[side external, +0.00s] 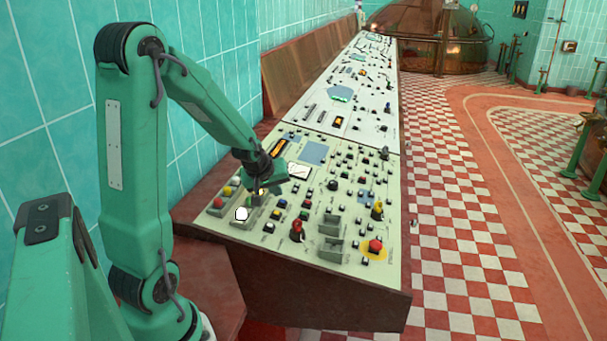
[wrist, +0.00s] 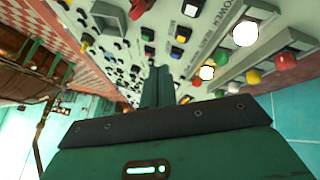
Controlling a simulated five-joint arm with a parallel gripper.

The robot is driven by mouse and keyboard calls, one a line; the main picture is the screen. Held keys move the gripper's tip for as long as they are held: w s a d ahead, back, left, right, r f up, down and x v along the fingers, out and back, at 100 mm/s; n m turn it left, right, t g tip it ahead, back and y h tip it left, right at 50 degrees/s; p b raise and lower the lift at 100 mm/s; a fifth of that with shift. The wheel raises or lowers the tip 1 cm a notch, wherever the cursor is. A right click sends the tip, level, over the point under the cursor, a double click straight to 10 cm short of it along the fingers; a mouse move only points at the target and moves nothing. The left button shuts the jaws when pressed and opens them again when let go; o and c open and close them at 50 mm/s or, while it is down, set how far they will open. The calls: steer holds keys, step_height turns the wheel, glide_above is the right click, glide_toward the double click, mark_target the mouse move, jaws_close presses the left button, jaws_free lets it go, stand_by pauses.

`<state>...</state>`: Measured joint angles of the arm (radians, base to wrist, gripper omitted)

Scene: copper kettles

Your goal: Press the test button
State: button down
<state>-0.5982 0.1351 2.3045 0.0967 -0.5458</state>
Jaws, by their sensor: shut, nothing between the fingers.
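My gripper (side external: 258,194) is shut and empty, pointing down over the near left part of the control panel (side external: 313,214). In the wrist view its fingers (wrist: 157,86) are together and reach toward the panel face; I cannot tell whether the tips touch it. A large white lit button (side external: 241,213) is just in front of the gripper in the side view; it also shows in the wrist view (wrist: 245,33). A smaller lit lamp (wrist: 207,72) is near the fingers. No label reading "test" is legible, so I cannot tell which button is the test button.
A red button (side external: 219,203) and a yellow one (side external: 228,191) are left of the gripper. A red knob (side external: 297,230) and a red button on a yellow plate (side external: 375,246) are to the right. A copper kettle (side external: 420,20) stands far back.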

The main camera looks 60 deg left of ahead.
mark_target(271, 227)
steer(key=shift+f, duration=0.1)
steer(key=shift+s+a+f, duration=0.2)
steer(key=shift+f, duration=1.2)
steer(key=shift+s+a+f, duration=0.2)
steer(key=shift+s+f, duration=0.05)
steer(key=shift+f, duration=1.2)
steer(key=shift+s+a+f, duration=0.2)
steer(key=shift+f, duration=1.2)
steer(key=shift+s+a+f, duration=0.15)
steer(key=shift+f, duration=0.55)
steer(key=shift+r, duration=0.75)
stand_by(0.4)
steer(key=shift+w+d+r, duration=0.15)
steer(key=shift+r, duration=0.65)
steer(key=shift+w+d+r, duration=0.2)
steer(key=shift+r, duration=0.65)
steer(key=shift+w+d+r, duration=0.15)
steer(key=shift+r, duration=0.65)
